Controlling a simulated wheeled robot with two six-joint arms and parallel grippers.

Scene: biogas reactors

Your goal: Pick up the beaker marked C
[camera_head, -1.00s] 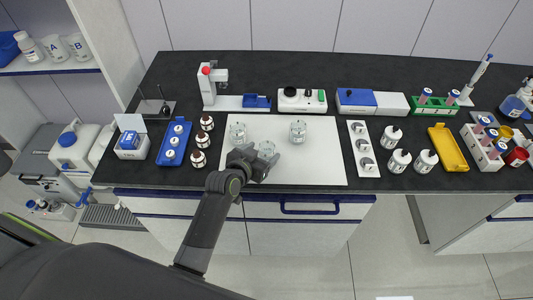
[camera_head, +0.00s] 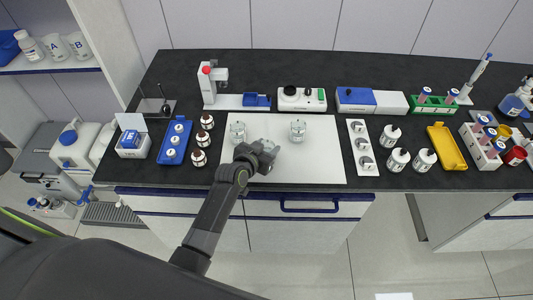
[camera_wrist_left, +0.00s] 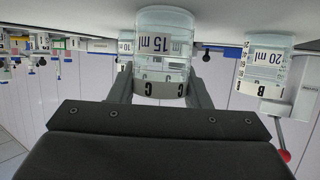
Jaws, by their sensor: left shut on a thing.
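The beaker marked C (camera_wrist_left: 163,45) is clear glass with a 15 ml label, and appears upside down in the left wrist view. My left gripper (camera_wrist_left: 161,88) is shut on it, one finger on each side. In the head view my left gripper (camera_head: 266,150) is over the front of the white mat and hides most of that beaker. I cannot tell whether the beaker touches the mat. My right gripper is not in view.
A 20 ml beaker marked B (camera_wrist_left: 264,70) stands close by; it is at the mat's left (camera_head: 238,131). Another beaker (camera_head: 298,130) stands right of the gripper. Brown bottles (camera_head: 199,158) line the left of the white mat (camera_head: 320,165), whose right part is clear.

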